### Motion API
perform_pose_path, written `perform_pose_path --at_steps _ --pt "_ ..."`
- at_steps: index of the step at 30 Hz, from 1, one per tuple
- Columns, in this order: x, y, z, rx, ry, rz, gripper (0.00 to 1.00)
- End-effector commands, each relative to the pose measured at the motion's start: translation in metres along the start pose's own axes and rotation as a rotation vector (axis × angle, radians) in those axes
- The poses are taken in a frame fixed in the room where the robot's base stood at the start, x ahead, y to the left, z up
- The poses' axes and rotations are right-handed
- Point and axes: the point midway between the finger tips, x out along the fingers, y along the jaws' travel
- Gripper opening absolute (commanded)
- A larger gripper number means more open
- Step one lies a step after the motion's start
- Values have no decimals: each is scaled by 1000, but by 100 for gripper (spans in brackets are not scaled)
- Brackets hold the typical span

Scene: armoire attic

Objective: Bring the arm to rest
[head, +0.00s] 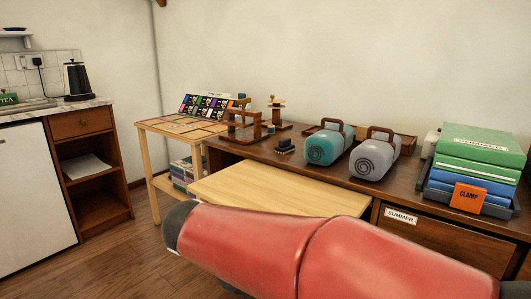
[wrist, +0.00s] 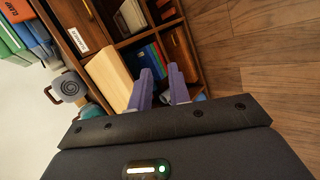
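My gripper (wrist: 161,68) shows in the wrist view as two purple fingers with a gap between them. It is open, and nothing is visibly held. The fingers point toward the shelves of a dark wooden cabinet (wrist: 113,36), with a pale wooden board (wrist: 108,78) beside them on the left. My red arm crosses the lower part of the head view, in front of the pale board (head: 265,188) and the cabinet. The fingers cannot be seen in the head view.
A teal canister (head: 325,145), a grey canister (head: 375,156) and a green box (head: 482,146) stand on the cabinet top. A small side table (head: 153,130) and a counter (head: 85,110) stand to the left. Wooden floor (wrist: 245,50) is clear at the wrist view's right.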

Motion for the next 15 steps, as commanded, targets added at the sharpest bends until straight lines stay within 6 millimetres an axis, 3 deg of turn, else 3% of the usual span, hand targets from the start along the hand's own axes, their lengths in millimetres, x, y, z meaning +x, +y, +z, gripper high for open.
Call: perform_pose_path --at_steps 1,6,10,15 --pt "14 14 28 61 -11 -81 19" --pt "45 22 104 269 23 -336 19" --pt "55 14 147 458 98 -468 19" --pt "60 4 176 661 200 -544 19"
